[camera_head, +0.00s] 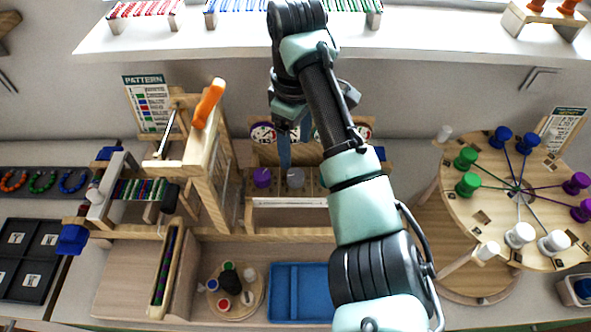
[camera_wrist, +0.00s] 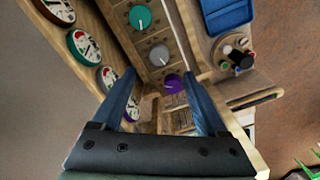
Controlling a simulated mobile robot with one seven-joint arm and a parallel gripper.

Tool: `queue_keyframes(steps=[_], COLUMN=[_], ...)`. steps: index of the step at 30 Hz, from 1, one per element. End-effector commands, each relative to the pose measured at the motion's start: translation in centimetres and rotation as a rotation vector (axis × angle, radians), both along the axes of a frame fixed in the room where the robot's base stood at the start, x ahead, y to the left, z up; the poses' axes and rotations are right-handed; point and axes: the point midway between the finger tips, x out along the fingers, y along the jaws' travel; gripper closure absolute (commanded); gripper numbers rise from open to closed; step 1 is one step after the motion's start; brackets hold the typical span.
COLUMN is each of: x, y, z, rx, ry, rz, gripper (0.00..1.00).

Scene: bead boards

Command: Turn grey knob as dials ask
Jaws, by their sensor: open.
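The grey knob (camera_head: 295,178) stands on the wooden dial stand (camera_head: 290,202), to the right of the purple knob (camera_head: 262,177). In the wrist view the grey knob (camera_wrist: 159,54) lies between the green knob (camera_wrist: 140,17) and the purple knob (camera_wrist: 173,84). A row of round dials (camera_wrist: 85,45) runs beside the knobs; one dial (camera_head: 262,132) also shows in the head view, others are partly hidden by my arm. My gripper (camera_head: 295,150) is open above the knobs, its blue fingers (camera_wrist: 159,75) apart with nothing between them. I cannot read the dial pointers clearly.
A wooden bead loom (camera_head: 205,150) with an orange handle stands left of the dial stand. A round board with coloured pegs (camera_head: 510,205) stands at right. A blue tray (camera_head: 297,290) and a round peg holder (camera_head: 235,290) lie in front.

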Motion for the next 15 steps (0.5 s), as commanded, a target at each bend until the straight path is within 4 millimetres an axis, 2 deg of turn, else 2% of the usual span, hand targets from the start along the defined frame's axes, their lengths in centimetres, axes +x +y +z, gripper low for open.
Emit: queue_keyframes(steps=[1,9,15], x=[-0.1,-0.1,0.0], y=[0.2,0.0,0.0], z=[-1.9,-6.4,-8.5], rx=[0.003,0.0,0.0], ry=[0.004,0.002,-0.001], rz=[0.001,-0.001,-0.001], gripper=[0.24,0.24,0.24])
